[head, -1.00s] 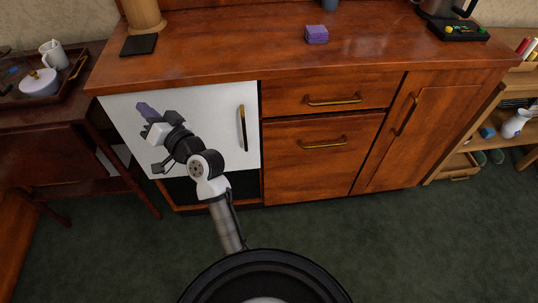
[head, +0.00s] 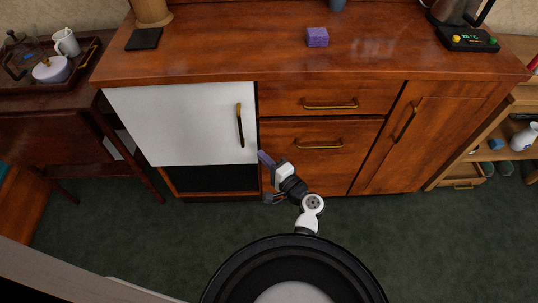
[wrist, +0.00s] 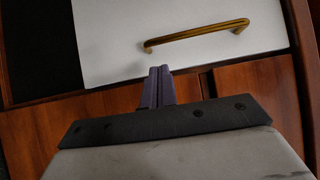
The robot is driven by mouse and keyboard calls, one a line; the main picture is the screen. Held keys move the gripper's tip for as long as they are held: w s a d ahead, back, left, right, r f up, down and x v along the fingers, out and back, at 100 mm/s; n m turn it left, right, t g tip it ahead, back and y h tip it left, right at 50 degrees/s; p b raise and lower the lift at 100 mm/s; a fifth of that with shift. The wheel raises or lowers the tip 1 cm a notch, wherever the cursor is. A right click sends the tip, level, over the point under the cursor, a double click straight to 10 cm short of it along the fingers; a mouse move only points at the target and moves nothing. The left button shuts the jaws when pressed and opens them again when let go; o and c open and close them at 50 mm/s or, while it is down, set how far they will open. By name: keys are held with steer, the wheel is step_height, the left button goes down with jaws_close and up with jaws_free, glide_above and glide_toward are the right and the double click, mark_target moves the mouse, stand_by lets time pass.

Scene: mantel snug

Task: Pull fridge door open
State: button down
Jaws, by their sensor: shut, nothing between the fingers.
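The white fridge door (head: 185,125) is set in the left part of the wooden cabinet and looks shut. Its brass bar handle (head: 240,125) stands upright near the door's right edge. The handle also shows in the wrist view (wrist: 198,35), running across the white door (wrist: 110,45) ahead of the fingers. My gripper (head: 264,158) is shut and empty. It is just right of the door's lower right corner, below and to the right of the handle, in front of the wooden drawers. In the wrist view its purple fingers (wrist: 157,88) are together and apart from the handle.
Wooden drawers (head: 325,155) with brass handles and a cupboard door (head: 425,140) lie right of the fridge. A dark open gap (head: 210,180) is under the white door. A side table (head: 60,135) stands left. Green carpet in front is clear.

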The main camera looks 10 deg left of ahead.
mark_target(251, 144)
steer(key=p+x, duration=0.1)
steer(key=x, duration=0.6)
steer(key=shift+s, duration=0.15)
